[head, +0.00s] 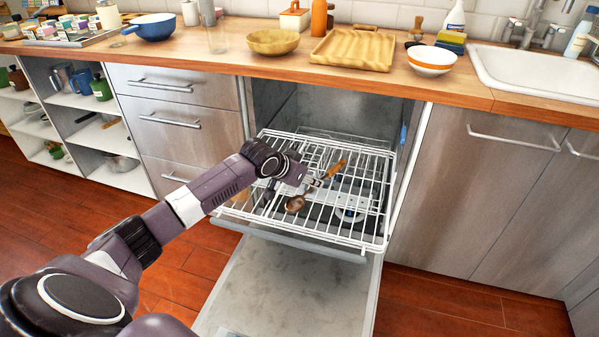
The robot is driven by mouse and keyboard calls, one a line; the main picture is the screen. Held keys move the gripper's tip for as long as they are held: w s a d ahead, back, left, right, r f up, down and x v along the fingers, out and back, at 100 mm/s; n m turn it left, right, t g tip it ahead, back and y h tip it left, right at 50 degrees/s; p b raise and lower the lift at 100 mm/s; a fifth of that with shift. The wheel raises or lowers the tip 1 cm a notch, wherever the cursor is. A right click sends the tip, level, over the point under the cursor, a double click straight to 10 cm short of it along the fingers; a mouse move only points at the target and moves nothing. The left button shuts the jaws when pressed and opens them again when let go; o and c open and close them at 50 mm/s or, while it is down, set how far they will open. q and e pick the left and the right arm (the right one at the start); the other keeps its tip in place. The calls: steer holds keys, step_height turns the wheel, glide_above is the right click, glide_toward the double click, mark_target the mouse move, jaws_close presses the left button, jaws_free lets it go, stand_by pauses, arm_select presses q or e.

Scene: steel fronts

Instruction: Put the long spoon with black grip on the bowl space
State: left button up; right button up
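A long spoon (295,204) shows over the pulled-out white wire rack (372,215) of the open dishwasher. Its round bowl end is brownish and points toward the front left. Its grip looks orange-brown, not black, and points to the back right. My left gripper (315,183) is at the middle of the spoon and looks shut on it, hiding part of the shaft. I cannot tell whether the spoon touches the wires. No bowl stands in the rack, and no bowl space is clearly marked. My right gripper is not in view.
The dishwasher door (290,290) is folded down in front. The wooden counter (215,60) above holds a blue pan (152,27), a wooden bowl (272,42), a wooden tray (352,50) and an orange-white bowl (432,61). A sink (540,75) is at right.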

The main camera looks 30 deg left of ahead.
arm_select(q)
steer(key=p+v, duration=0.1)
steer(key=v, duration=0.6)
steer(key=shift+s+r, duration=0.15)
steer(key=shift+r, duration=0.05)
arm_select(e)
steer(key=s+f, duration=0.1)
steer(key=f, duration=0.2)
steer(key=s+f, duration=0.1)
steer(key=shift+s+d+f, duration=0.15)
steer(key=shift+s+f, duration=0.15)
